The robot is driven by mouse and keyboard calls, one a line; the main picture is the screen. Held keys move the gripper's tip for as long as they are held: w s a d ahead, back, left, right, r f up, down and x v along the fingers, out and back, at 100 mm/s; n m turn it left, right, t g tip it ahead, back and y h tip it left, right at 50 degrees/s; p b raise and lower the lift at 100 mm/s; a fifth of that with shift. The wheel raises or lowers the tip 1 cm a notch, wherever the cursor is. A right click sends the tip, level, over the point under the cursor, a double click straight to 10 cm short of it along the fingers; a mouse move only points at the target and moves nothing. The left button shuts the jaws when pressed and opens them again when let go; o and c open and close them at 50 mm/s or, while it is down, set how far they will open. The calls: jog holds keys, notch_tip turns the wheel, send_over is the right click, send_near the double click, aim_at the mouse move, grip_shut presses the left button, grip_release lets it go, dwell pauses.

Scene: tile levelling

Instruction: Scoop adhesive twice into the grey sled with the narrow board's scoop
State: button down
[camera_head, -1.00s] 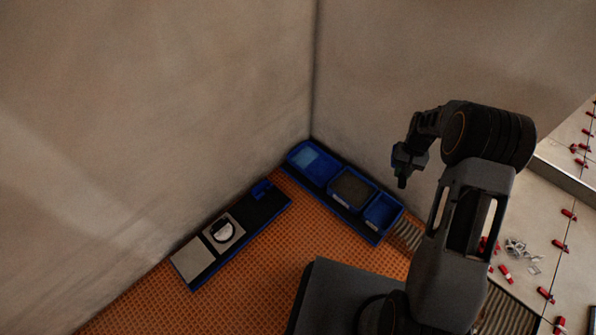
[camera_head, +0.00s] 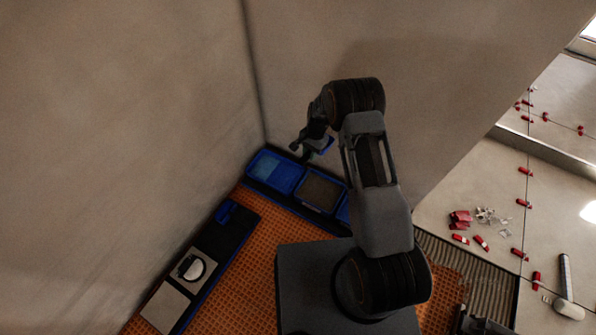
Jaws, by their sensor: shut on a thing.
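My gripper (camera_head: 312,147) is in the air in front of the wall, just above the tray board in the picture. It is shut on a small dark tool (camera_head: 296,146); its shape is too small and dark to name surely as the scoop. Below it is a blue-rimmed tray (camera_head: 320,211) with a grey-brown fill that looks like adhesive. The narrow dark board (camera_head: 231,248) at left carries a blue holder (camera_head: 225,211), a white round piece on a grey plate (camera_head: 193,268) and a plain grey plate (camera_head: 166,306). I cannot tell which thing is the grey sled.
A blue tray (camera_head: 272,170) with a pale blue fill stands by the wall corner; another is mostly behind my arm. Orange matting (camera_head: 240,290) lies between the boards. At right, pale floor tiles (camera_head: 480,190) hold several red pieces, clear clips and a long-handled tool (camera_head: 566,285).

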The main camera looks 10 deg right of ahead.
notch_tip(320, 180, down, 21)
jog(key=a+m+t+y+b, duration=0.1)
jog(key=m+y+b, duration=0.4)
jog(key=m+b, duration=0.5)
jog(key=shift+s+m+t+b, duration=0.4)
jog(key=shift+t+b, duration=0.5)
jog(key=shift+b, duration=0.25)
jog(key=shift+a+f, duration=0.1)
jog(key=shift+f, duration=0.05)
notch_tip(320, 180, up, 8)
jog(key=h+p, duration=0.3)
jog(key=p, duration=0.6)
jog(key=shift+p, duration=0.3)
jog(key=shift+r+g+h+p, duration=0.3)
jog(key=shift+h+p, duration=0.2)
jog(key=shift+p, duration=0.3)
